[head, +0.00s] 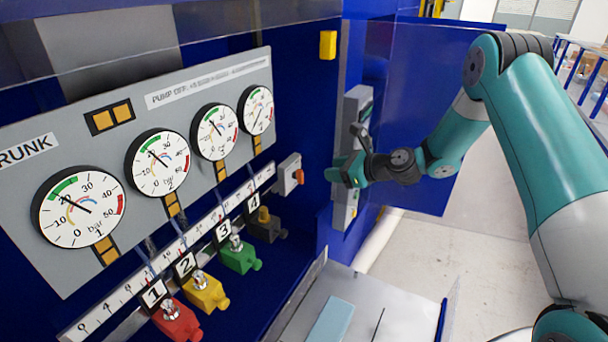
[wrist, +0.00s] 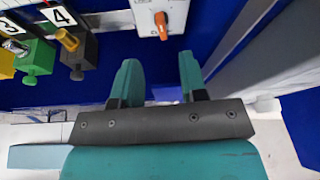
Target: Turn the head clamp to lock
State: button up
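A small grey switch box (head: 287,180) with an orange rotary handle (head: 299,177) is mounted on the blue wall right of the gauge panel; it looks like the head clamp, though no label is readable. In the wrist view the box (wrist: 177,14) and its handle (wrist: 161,26) are at the top centre, and the handle points roughly up and down. My gripper (head: 340,170) is right of the box in the head view. In the wrist view its two teal fingers (wrist: 159,78) are apart with nothing between them. The handle lies beyond the fingertips, not touched.
Four-numbered valve blocks, including a red one (head: 176,320) and a green one (head: 240,256), sit below the gauges. A tall grey box (head: 355,108) is on the wall behind my gripper. A blue panel (head: 425,75) stands at the right. A grey table (head: 390,318) is below.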

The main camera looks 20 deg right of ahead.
aim_at(302, 171)
jog(key=b+x, duration=0.3)
jog(key=x, duration=0.8)
jog(key=shift+d, duration=0.1)
grip_shut()
